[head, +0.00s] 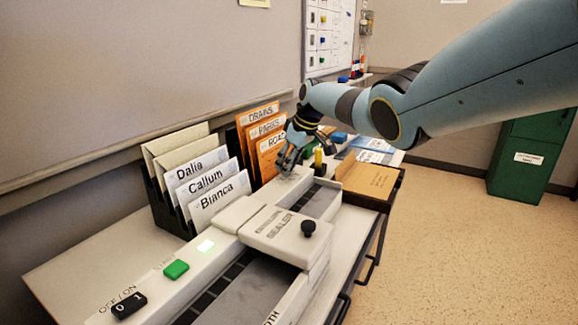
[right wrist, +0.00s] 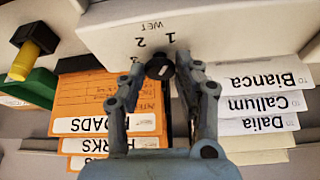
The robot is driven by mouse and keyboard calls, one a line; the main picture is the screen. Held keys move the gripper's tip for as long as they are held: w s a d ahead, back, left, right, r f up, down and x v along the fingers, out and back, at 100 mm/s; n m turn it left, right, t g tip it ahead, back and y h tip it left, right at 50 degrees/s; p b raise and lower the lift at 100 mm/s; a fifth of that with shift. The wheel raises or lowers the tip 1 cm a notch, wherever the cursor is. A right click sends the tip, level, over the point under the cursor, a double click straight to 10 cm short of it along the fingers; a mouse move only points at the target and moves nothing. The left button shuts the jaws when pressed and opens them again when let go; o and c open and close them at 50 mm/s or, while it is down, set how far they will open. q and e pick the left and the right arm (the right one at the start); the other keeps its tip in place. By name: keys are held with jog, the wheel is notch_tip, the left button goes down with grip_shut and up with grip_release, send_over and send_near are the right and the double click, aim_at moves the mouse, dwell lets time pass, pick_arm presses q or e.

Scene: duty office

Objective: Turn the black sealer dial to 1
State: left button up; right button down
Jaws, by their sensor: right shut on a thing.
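The black sealer dial (right wrist: 160,67) is a small round knob on the pale face of the envelope sealer (right wrist: 215,25). The right wrist view shows it below the printed numbers 1 and 2 and the word WET. A third mark beside them is partly covered by a finger. A small pale mark shows on the dial, but I cannot tell surely which number it points at. My right gripper (right wrist: 164,72) is shut on the dial, one finger on each side. In the head view my right gripper (head: 289,160) is at the sealer's far end, where the dial is hidden. My left gripper is out of view.
White name folders (head: 218,196) and orange folders (head: 268,150) stand in a rack beside the sealer. A black off/on switch (head: 129,305), a green button (head: 176,268) and a black knob (head: 308,228) are on the sealer. A yellow-and-black object (head: 318,158) stands near my gripper.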

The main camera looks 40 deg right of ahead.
jog(key=c, duration=0.9)
grip_release()
jog(key=shift+c, duration=0.2)
jog(key=shift+r, duration=0.1)
jog(key=shift+s+d+r, duration=0.1)
jog(key=shift+s+r, duration=0.05)
jog(key=shift+r, duration=0.1)
jog(key=v, duration=1.1)
jog(key=shift+s, duration=0.1)
